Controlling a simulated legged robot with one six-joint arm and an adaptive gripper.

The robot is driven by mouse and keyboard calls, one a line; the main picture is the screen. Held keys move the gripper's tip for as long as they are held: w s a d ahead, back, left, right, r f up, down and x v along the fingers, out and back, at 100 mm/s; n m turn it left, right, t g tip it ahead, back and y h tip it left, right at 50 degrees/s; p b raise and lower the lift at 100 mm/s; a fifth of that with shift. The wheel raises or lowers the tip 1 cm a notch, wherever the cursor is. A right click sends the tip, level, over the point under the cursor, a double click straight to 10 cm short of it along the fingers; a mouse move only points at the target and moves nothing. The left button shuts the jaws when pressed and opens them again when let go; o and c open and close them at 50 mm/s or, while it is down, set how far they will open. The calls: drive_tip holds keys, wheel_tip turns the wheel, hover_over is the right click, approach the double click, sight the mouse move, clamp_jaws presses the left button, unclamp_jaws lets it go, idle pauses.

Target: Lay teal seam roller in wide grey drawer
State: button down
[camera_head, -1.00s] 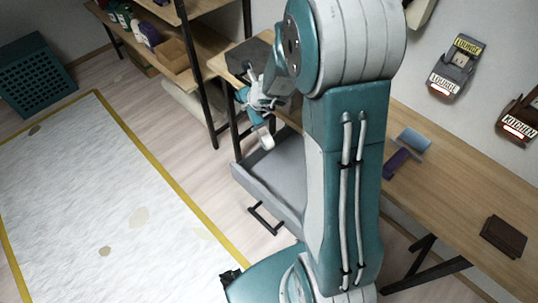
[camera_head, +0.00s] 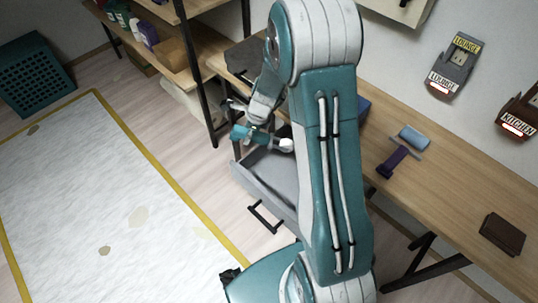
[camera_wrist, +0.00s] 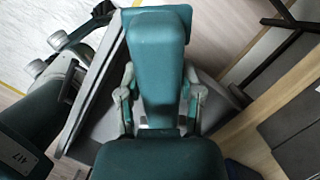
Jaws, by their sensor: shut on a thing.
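The wide grey drawer (camera_head: 262,185) is pulled out below the workbench, its black handle facing the floor sheet. The visible part of its inside looks empty; my arm hides the right part. My gripper (camera_head: 257,122) is above the drawer's back left part, shut on the teal seam roller (camera_head: 240,132). The roller lies across, its pale end (camera_head: 287,145) to the right, over the drawer. In the wrist view the teal roller (camera_wrist: 156,60) is between the fingers of my gripper (camera_wrist: 160,97), with the drawer's grey wall (camera_wrist: 98,85) to the left. The height above the drawer is unclear.
A purple-handled tool (camera_head: 392,163) and a brown block (camera_head: 503,235) lie on the workbench (camera_head: 450,180). A shelf rack (camera_head: 187,75) stands behind the drawer. A teal crate (camera_head: 35,75) is far left. A pale sheet (camera_head: 90,200) covers the floor.

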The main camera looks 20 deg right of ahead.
sight(269, 173)
drive_tip(key=s+d+f+n+g+h, duration=0.1)
drive_tip(key=s+d+f+n+h, duration=0.2)
drive_tip(key=s+f+n, duration=0.3)
drive_tip(key=shift+d+n+g, duration=0.4)
drive_tip(key=shift+d+n, duration=0.2)
drive_tip(key=shift+n, duration=0.6)
drive_tip(key=shift+s, duration=0.1)
drive_tip(key=shift+f, duration=0.2)
drive_tip(key=shift+f, duration=3.65)
drive_tip(key=shift+f, duration=0.65)
drive_tip(key=shift+c, duration=0.9)
unclamp_jaws()
drive_tip(key=shift+r, duration=0.1)
